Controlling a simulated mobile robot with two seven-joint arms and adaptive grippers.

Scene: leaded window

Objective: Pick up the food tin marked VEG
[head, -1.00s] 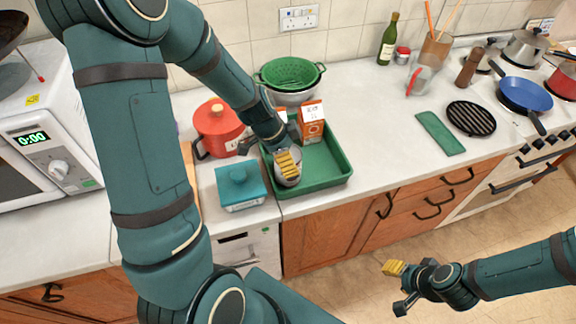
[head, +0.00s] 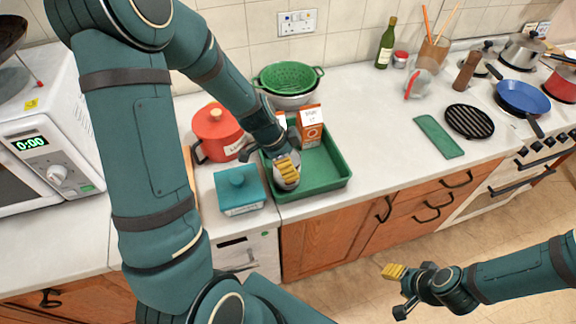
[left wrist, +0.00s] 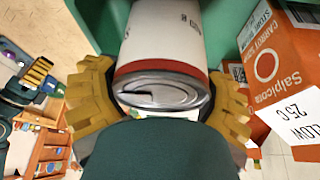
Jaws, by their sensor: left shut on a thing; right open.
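My left gripper (head: 286,168) is shut on a tin (head: 284,184) at the left side of the green tray (head: 326,186). In the left wrist view the tin (left wrist: 165,35) is white with a red band and a ring-pull metal end, between the yellow finger pads of the left gripper (left wrist: 160,92). Its marking is not readable there, so I cannot tell whether it says VEG. Whether the tin touches the tray floor cannot be told. My right gripper (head: 398,291) is open and empty, out over the floor in front of the cabinets.
An orange carton (head: 312,130) stands close to the tin; in the left wrist view the carton (left wrist: 275,70) reads "Salpicora". A red pot (head: 218,132) and a teal lidded box (head: 239,190) stand left of the tray. A green colander (head: 288,74) is behind.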

